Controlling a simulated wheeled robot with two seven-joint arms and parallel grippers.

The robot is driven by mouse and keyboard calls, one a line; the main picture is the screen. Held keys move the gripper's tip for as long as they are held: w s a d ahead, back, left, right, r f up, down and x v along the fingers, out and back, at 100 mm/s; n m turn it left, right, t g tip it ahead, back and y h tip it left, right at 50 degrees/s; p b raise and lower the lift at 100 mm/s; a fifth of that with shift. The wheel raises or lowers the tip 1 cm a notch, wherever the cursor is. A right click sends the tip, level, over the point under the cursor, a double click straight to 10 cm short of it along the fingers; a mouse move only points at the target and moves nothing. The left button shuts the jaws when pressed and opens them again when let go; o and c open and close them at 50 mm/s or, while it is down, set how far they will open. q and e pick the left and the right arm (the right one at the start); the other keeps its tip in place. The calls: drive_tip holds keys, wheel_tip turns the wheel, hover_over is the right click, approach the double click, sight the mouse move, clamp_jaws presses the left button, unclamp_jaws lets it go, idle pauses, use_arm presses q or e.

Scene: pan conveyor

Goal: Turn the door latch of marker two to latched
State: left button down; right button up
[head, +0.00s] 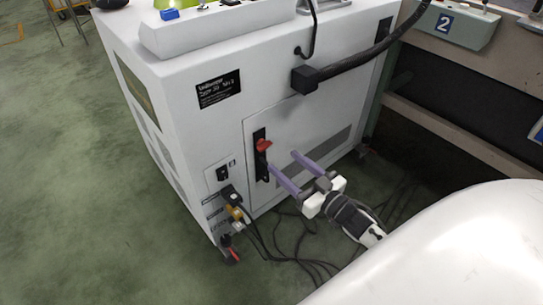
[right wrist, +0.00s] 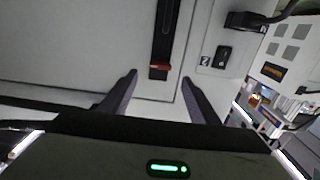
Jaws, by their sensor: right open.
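The door latch is a red handle (head: 264,145) on a tall black plate (head: 261,166), set in the door panel of a white machine (head: 180,75). In the right wrist view the red handle (right wrist: 159,68) lies crosswise at the end of the black plate (right wrist: 163,30), between my fingertips in the picture. My right gripper (head: 282,161) is open and empty, its two purple fingers pointing at the door just right of and below the latch. I see no contact. My left gripper is not in view.
A thick black cable (head: 350,66) runs from the machine above the door. A small switch (head: 222,173) and plugs with cables (head: 236,206) sit left of and below the latch. Black cables lie on the green floor. A beige frame (head: 440,125) stands at the right.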

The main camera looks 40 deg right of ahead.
sight(267, 148)
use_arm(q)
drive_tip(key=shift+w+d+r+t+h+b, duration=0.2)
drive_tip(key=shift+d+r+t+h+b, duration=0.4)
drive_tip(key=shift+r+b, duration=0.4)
use_arm(e)
drive_tip(key=shift+w+a, duration=0.15)
drive_tip(key=shift+w, duration=1.65)
drive_tip(key=shift+w+a, duration=0.15)
drive_tip(key=shift+w, duration=1.65)
drive_tip(key=c, duration=1.1)
drive_tip(key=shift+o, duration=0.2)
